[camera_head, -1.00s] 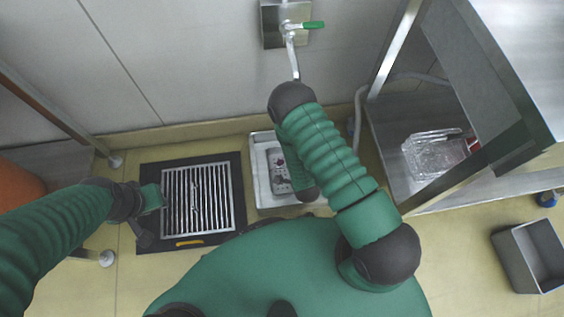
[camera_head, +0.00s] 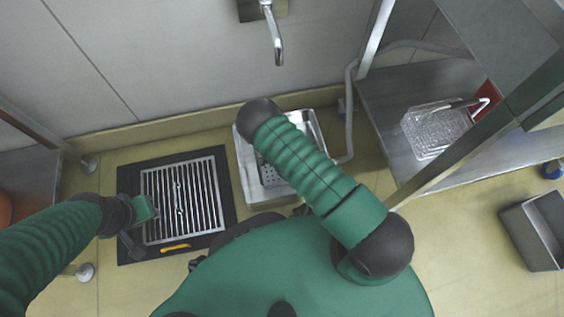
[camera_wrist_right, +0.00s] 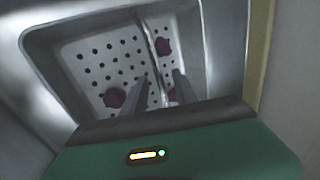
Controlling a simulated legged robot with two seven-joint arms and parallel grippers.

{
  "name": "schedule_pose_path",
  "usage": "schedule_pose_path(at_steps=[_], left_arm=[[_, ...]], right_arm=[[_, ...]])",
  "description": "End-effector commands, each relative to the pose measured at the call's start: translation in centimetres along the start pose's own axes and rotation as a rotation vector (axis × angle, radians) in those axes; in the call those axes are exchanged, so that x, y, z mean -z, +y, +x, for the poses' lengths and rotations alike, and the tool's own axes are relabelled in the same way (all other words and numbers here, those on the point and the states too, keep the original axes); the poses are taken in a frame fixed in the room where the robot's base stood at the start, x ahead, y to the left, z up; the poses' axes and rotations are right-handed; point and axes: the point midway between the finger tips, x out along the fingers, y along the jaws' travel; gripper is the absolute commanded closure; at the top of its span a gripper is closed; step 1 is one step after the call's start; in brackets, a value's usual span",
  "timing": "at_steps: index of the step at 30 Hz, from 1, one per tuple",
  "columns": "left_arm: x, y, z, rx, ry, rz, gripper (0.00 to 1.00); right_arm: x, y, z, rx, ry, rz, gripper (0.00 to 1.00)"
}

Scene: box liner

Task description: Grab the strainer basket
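The strainer basket (camera_head: 267,174) is a grey perforated tray inside a metal basin (camera_head: 241,160) on the floor. My right forearm covers much of it in the head view. In the right wrist view, the strainer basket (camera_wrist_right: 85,62) holds a few dark red pieces (camera_wrist_right: 115,97), and a thin metal handle (camera_wrist_right: 152,45) crosses above it. My right gripper (camera_wrist_right: 161,85) is open, its fingers apart on either side of the handle's lower end. Contact with the handle cannot be told. My left gripper (camera_head: 130,240) is over the left edge of the floor grate; its fingers are unclear.
A floor grate (camera_head: 180,195) with a dark frame lies left of the basin. A tap (camera_head: 275,35) is on the wall behind. A wire basket (camera_head: 435,130) sits on a low metal shelf (camera_head: 385,95) at right. A grey bin (camera_head: 540,235) stands on the floor at far right.

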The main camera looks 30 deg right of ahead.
Motion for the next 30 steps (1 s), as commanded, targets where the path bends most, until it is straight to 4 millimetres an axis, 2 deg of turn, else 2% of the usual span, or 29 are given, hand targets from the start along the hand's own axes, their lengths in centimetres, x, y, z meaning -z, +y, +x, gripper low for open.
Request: schedule_pose_path(at_steps=[2, 10, 30], left_arm=[[0.05, 0.00, -0.13, 0.000, 0.001, 0.000, 0.68], [0.05, 0.00, -0.13, 0.000, 0.001, 0.000, 0.68], [0.04, 0.00, -0.12, 0.000, 0.000, 0.000, 0.68]], right_arm=[[0.00, -0.06, -0.11, 0.000, 0.000, 0.000, 0.66], [0.01, -0.05, -0.11, 0.000, 0.000, 0.000, 1.00], [0.02, 0.03, -0.11, -0.002, 0.000, -0.001, 1.00]])
